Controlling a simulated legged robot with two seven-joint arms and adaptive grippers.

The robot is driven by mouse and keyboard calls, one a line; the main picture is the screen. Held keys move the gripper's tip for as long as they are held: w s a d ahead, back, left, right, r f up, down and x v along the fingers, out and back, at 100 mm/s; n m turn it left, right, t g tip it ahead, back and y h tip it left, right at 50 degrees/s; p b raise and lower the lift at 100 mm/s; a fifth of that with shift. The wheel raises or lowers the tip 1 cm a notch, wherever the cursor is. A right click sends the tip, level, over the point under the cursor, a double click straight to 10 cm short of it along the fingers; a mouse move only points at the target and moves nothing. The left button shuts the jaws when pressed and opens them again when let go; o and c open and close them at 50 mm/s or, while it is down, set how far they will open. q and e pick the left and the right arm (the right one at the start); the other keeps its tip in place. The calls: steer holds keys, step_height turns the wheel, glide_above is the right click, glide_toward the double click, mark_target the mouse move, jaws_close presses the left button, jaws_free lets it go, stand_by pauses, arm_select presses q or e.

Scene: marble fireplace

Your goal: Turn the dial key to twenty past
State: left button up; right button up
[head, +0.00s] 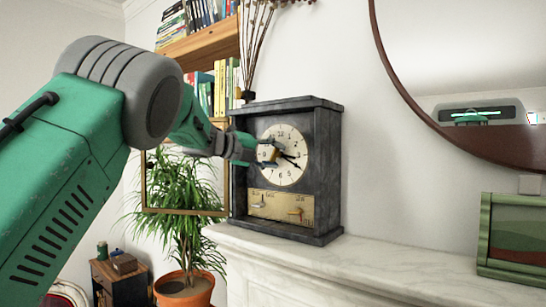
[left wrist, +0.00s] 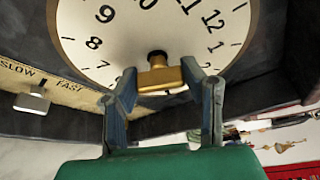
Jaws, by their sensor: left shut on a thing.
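A dark stone clock (head: 325,165) stands on the white mantel. Its pale round dial (head: 290,135) has black numerals and dark hands, which point right and lower right, one of them near the 4. My left gripper (head: 267,153) reaches in from the left to the dial's left part and hides some of it. In the left wrist view, the brass dial key (left wrist: 160,75) sits between the two blue-grey fingers, in front of the dial. The gripper is shut on the key. The dial's hands are not seen in that view. My right gripper is not in view.
A brass panel (head: 278,208) with small levers lies below the dial; a "SLOW FAST" lever (left wrist: 32,100) shows close by. The marble mantel (head: 380,265) is bare to the right up to a green frame (head: 512,235). A potted plant (head: 180,205) stands left.

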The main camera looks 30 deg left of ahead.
arm_select(q)
steer(key=shift+a+r, duration=0.15)
steer(key=shift+r, duration=0.25)
steer(key=o, duration=1.2)
steer(key=shift+s+f, duration=0.1)
steer(key=shift+f, duration=0.05)
steer(key=shift+a, duration=0.1)
